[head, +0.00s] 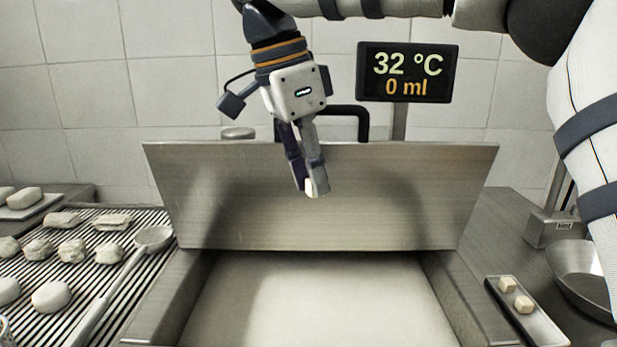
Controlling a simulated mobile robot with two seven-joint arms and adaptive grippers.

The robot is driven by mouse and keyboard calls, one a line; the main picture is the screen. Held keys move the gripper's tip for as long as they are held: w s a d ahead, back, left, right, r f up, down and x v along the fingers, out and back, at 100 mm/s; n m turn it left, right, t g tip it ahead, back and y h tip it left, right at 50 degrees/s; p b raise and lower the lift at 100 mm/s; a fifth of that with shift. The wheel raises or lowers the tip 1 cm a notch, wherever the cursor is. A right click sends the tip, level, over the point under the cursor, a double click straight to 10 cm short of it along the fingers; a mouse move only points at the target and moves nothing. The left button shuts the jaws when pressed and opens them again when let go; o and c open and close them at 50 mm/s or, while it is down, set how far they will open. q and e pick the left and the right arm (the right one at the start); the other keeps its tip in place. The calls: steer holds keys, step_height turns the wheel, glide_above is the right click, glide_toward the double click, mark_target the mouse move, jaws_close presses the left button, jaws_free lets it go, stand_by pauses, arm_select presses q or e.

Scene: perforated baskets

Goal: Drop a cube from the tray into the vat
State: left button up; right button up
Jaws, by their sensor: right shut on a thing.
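My right gripper (312,186) hangs down over the back of the vat (168,297), in front of its raised steel lid (400,205). Its fingers are shut on a small cream cube (309,187), which is partly hidden by them. The vat is open in front of the lid and holds a pale, milky content (320,300). A small narrow tray (541,327) sits to the right of the vat with two cream cubes, a back one (507,285) and a front one (524,305). My left gripper is not in view.
A ribbed drain board (130,260) with several pale lumps and a ladle (152,238) lies left of the vat. A metal bowl (582,275) stands at the right. A display (407,74) behind the lid reads 32 °C and 0 ml.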

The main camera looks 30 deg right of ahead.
step_height(320, 180, down, 10)
steer(key=o, duration=0.8)
steer(key=v, duration=1.2)
steer(key=shift+d+r, duration=0.1)
